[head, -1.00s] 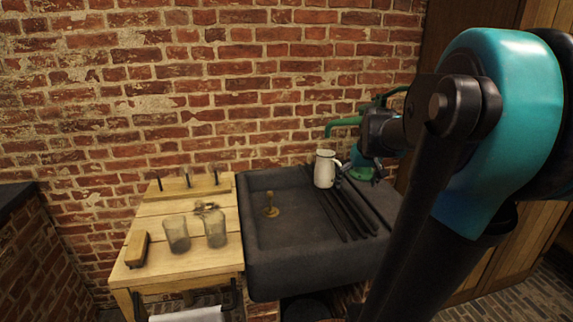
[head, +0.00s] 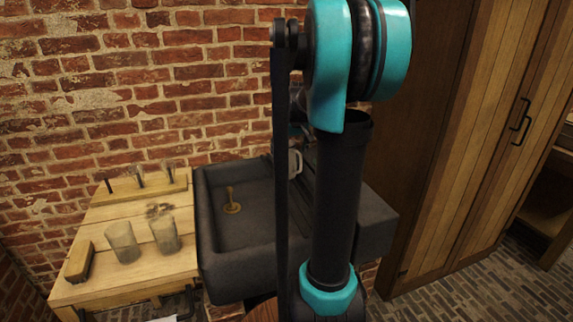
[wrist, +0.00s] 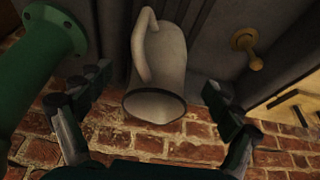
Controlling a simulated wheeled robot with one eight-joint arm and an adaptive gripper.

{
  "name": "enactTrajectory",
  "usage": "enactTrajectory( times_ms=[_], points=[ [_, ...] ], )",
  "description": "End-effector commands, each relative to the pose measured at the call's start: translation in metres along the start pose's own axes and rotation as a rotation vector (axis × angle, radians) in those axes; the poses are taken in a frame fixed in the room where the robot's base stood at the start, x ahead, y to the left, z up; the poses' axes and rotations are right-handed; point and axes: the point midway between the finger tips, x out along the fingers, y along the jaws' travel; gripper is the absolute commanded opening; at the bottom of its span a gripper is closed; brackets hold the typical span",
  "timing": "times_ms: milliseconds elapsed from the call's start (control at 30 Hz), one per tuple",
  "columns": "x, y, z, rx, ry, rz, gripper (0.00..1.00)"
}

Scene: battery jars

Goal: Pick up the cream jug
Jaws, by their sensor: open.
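The cream jug (wrist: 157,65) is pale with a dark rim and a loop handle. In the wrist view it lies between the two spread fingers of my gripper (wrist: 155,88), with its mouth toward the camera. I see no clear contact between the fingers and the jug. In the head view only part of the jug (head: 294,164) shows, at the right part of the dark sink (head: 230,258). My arm hides the rest of it and my gripper there.
A green metal fixture (wrist: 35,60) stands close beside my gripper in the wrist view. A brass piece (head: 231,204) stands in the sink basin. The wooden table (head: 100,285) at left holds two glass jars (head: 123,242) and a brush (head: 79,262). A brick wall is close behind.

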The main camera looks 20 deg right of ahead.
Motion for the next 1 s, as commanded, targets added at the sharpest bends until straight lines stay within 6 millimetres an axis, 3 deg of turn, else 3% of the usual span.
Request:
enactTrajectory(
  times_ms=[333, 633, 933, 1000],
  points=[
    [0.029, 0.0, 0.0, 0.0, 0.0, 0.0, 0.91],
    [0.067, -0.001, 0.0, 0.0, 0.0, 0.0, 0.91],
    [0.071, -0.001, 0.0, 0.0, 0.0, 0.0, 0.91],
    [0.071, -0.001, 0.0, 0.0, 0.0, 0.0, 0.84]
  ],
)
